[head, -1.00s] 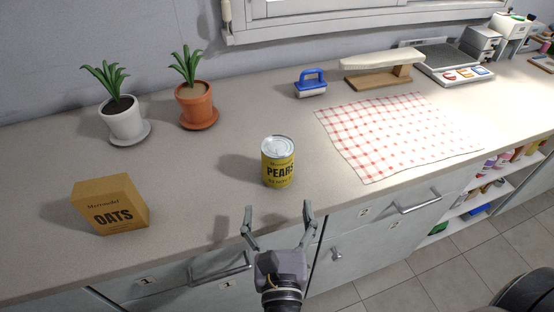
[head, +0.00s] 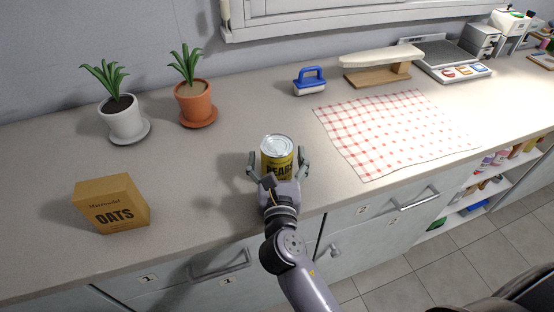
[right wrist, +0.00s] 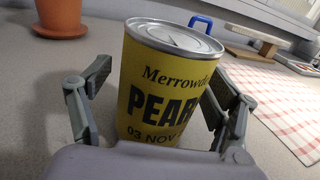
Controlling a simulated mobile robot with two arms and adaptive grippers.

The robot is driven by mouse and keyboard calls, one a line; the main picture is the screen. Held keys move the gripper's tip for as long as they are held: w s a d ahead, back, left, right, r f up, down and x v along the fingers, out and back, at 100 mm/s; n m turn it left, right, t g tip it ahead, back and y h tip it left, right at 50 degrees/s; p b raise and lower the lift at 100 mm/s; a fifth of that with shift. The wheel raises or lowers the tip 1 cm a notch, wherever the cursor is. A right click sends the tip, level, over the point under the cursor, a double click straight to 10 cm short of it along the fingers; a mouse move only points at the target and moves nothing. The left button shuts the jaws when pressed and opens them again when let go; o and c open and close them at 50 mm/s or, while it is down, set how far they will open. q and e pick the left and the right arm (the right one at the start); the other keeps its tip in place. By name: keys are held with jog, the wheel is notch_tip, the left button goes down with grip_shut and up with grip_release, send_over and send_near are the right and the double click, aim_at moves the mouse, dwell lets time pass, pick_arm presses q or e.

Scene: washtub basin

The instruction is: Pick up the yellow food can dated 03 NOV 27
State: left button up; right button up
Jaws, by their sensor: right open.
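The yellow can (head: 277,151) stands upright on the counter, with a silver lid and dark "PEARS" lettering. In the right wrist view the can (right wrist: 160,85) shows "Merrowd…", "PEAR…" and "03 NOV"; the rest of the date is cut off or hidden. My right gripper (head: 278,163) is open, with one finger on each side of the can. In the right wrist view the gripper (right wrist: 158,100) has a visible gap between the left finger and the can; the right finger is close to the can's side. My left gripper is not in view.
An oats box (head: 112,204) stands at the left front. A white pot (head: 122,122) and a terracotta pot (head: 194,104) stand behind it. Counter around the can is clear.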

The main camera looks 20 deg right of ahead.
jog(key=shift+c, duration=0.2)
jog(key=c, duration=1.6)
jog(key=shift+r, duration=0.1)
jog(key=shift+c, duration=0.3)
jog(key=shift+r, duration=0.1)
